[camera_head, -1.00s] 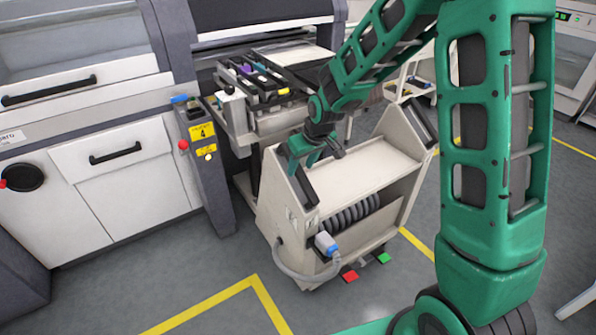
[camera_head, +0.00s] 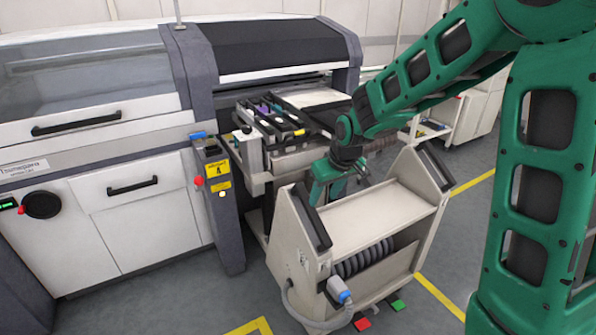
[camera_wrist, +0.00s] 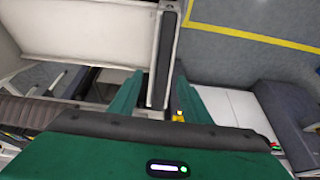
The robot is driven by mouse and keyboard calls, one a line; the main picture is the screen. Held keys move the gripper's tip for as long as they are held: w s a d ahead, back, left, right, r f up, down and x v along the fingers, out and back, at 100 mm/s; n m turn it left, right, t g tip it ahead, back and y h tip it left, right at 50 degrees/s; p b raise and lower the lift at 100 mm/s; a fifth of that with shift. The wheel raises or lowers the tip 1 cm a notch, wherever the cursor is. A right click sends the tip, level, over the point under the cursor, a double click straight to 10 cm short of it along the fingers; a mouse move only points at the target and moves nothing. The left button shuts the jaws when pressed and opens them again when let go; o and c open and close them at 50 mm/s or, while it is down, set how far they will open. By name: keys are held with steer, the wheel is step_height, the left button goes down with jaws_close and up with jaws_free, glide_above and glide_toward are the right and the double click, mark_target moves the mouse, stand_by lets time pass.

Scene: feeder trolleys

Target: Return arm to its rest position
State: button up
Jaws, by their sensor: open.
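My arm (camera_head: 435,70) is green and black and reaches from the right side of the head view toward the middle. My gripper (camera_head: 328,190) hangs at its end, pointing down, near the left side panel of a beige feeder trolley (camera_head: 365,212). Its fingertips are partly hidden behind that panel in the head view. In the wrist view my gripper (camera_wrist: 158,95) shows two green fingers set apart, with nothing held. A trolley side panel with a dark strip (camera_wrist: 164,55) shows between them in the picture. I cannot tell whether it touches them.
A large white and grey machine (camera_head: 90,150) stands at the left and back. Its feeder bank (camera_head: 270,122) lies just left of my gripper. A dark post with yellow labels (camera_head: 217,205) stands in front. Grey floor (camera_head: 190,295) is free in the foreground.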

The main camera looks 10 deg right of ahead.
steer(key=s+d+r+m+g+h, duration=0.1)
steer(key=s+d+r+m, duration=0.25)
steer(key=s+d, duration=0.55)
steer(key=s+d+r+m+g, duration=0.1)
steer(key=s+d+m, duration=0.2)
steer(key=s, duration=1)
steer(key=s+d+r+m+g, duration=0.2)
steer(key=s+d, duration=0.5)
steer(key=s, duration=0.6)
steer(key=shift+s+m, duration=0.2)
steer(key=shift+m, duration=0.45)
